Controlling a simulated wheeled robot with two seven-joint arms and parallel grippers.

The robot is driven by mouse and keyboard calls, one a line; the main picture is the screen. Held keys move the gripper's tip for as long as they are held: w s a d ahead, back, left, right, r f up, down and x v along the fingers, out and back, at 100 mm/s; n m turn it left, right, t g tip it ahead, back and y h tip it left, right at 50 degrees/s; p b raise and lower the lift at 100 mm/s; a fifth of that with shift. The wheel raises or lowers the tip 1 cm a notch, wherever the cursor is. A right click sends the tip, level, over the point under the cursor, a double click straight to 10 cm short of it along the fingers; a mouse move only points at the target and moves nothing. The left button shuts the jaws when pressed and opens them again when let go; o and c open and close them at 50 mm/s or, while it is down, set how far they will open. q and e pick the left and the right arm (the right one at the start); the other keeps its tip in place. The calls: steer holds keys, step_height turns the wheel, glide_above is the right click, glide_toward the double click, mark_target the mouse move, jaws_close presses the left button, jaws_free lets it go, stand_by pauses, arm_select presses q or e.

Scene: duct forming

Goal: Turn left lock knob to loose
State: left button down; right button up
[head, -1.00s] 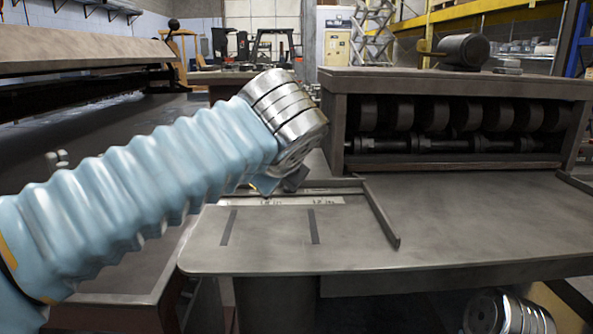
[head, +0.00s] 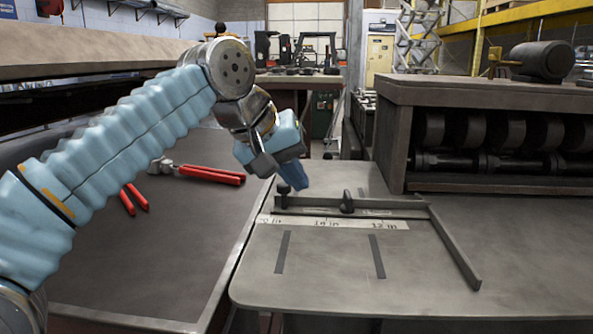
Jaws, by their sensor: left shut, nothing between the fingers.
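The left lock knob (head: 283,188) is a small dark knob at the left end of the fence bar (head: 385,207) on the grey table of the forming machine. A second dark knob (head: 347,201) stands further right along the bar. My left gripper (head: 297,185) is shut and empty, with its blue fingers pointing down just above and behind the left knob. Whether the fingertips touch the knob cannot be told from this view. My right gripper is not in view.
A ruler strip (head: 335,222) lies along the fence, and an angled side bar (head: 455,245) runs toward the front. The roller housing (head: 490,140) stands at the right. Red-handled tools (head: 210,174) lie on the left bench (head: 150,265).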

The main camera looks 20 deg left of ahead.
mark_target(342, 207)
arm_select(q)
steer(key=x, duration=0.6)
steer(key=shift+s+b, duration=0.1)
steer(key=shift+b, duration=0.25)
steer(key=shift+w+d+r+p, duration=0.15)
steer(key=shift+w+d, duration=0.1)
steer(key=shift+d, duration=0.3)
steer(key=shift+w+d+r+p, duration=0.15)
steer(key=shift+w+d, duration=0.1)
steer(key=shift+d, duration=0.3)
steer(key=shift+w+d+f, duration=0.15)
steer(key=shift+w+d, duration=0.15)
steer(key=shift+d, duration=0.35)
